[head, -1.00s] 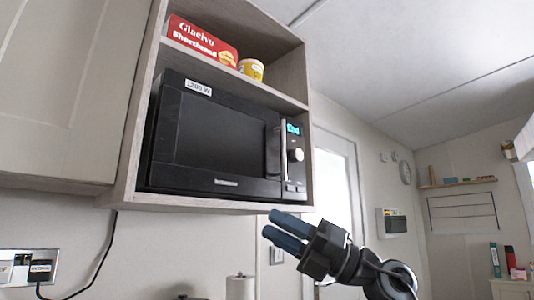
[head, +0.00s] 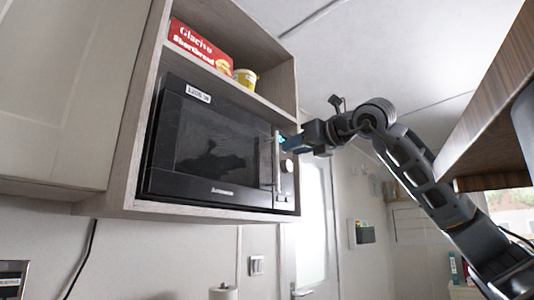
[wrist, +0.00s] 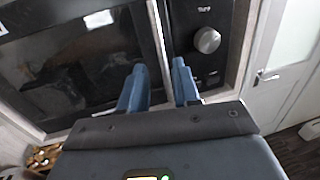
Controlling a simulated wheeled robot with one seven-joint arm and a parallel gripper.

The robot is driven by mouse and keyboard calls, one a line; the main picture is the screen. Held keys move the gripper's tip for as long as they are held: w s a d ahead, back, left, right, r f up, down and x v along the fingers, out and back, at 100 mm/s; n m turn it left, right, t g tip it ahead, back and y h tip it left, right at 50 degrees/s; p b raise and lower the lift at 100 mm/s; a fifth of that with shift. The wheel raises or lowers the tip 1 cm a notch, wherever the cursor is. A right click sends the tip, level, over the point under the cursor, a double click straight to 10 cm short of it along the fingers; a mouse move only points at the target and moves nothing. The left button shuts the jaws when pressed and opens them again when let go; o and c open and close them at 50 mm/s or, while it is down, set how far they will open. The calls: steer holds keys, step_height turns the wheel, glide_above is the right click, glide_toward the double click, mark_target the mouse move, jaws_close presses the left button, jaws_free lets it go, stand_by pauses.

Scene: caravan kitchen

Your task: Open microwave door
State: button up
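The black microwave (head: 165,186) sits in the open wall cabinet, and its door (head: 215,145) appears closed. The upright silver handle (head: 276,170) is at the door's right edge, beside the control panel. My gripper (head: 285,143) is at the upper part of the handle, reaching in from the right. In the wrist view my gripper (wrist: 160,75) is open, with one blue finger on each side of the handle (wrist: 157,32). The round knob (wrist: 207,40) is right of the right finger. I cannot tell whether either finger touches the handle.
A shortbread box (head: 200,46) and a yellow tub (head: 245,78) stand on the shelf above the microwave. A wooden overhang (head: 480,110) is close to my arm at the right. The space in front of the door looks clear.

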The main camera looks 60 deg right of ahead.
mark_target(277, 152)
steer(key=p+x, duration=0.2)
steer(key=x, duration=0.5)
steer(key=shift+w+d+r, duration=0.15)
steer(key=shift+w+d, duration=0.1)
steer(key=shift+w, duration=0.05)
jaws_close()
stand_by(0.4)
